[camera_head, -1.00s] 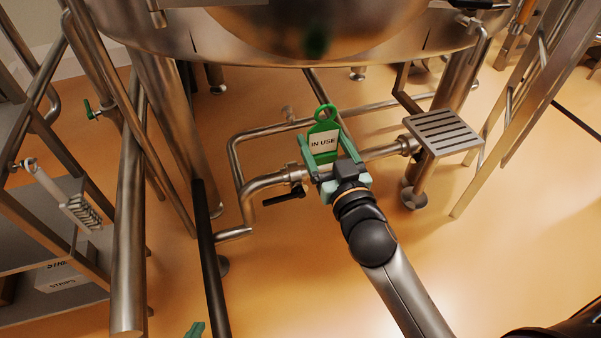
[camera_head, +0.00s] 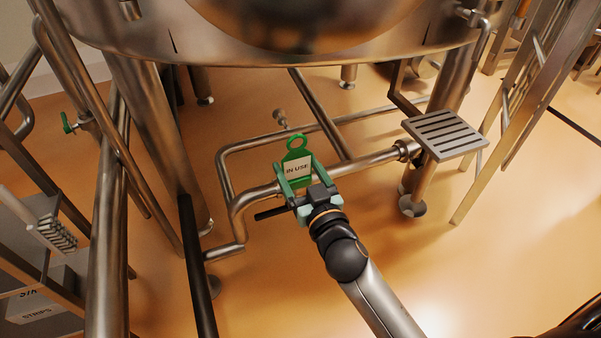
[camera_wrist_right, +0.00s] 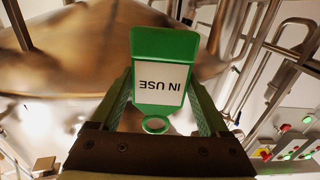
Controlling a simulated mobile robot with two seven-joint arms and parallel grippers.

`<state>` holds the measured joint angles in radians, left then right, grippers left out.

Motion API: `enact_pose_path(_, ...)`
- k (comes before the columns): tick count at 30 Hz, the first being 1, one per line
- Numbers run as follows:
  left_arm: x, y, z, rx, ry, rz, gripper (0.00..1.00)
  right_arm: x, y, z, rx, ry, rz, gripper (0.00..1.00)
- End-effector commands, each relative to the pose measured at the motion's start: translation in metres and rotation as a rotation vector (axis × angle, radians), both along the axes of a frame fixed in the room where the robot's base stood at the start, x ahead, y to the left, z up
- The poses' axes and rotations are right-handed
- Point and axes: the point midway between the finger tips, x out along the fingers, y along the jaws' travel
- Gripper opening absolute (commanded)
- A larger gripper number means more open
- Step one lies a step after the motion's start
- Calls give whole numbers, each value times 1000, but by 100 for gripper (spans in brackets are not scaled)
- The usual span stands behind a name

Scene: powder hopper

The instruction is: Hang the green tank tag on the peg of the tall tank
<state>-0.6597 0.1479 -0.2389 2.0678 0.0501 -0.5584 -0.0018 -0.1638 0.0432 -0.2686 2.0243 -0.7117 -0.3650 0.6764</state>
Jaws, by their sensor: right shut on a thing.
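My right gripper (camera_head: 296,181) is shut on the green tag (camera_head: 297,165), which has a white "IN USE" label and a ring at its top. The tag is upright in the head view. In the right wrist view the tag (camera_wrist_right: 163,70) sits between the two fingers, label upside down, ring toward the palm. A large steel tank (camera_head: 140,30) fills the top of the head view; its upper part is out of frame. I cannot make out its peg. Tag and gripper appear apart from the tank. My left gripper is not in view.
Steel pipes (camera_head: 368,162) run behind the gripper, with a black handle (camera_head: 270,212) beside it. A slatted step (camera_head: 445,135) stands to the right. Tank legs and a shelf rack (camera_head: 40,300) are at left. A panel with buttons (camera_wrist_right: 290,145) shows in the wrist view.

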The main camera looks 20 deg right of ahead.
Motion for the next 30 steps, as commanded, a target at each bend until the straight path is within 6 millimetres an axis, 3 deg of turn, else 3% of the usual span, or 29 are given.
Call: enact_pose_path(30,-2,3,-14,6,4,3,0,61,2,-8,-1,1,-1,25)
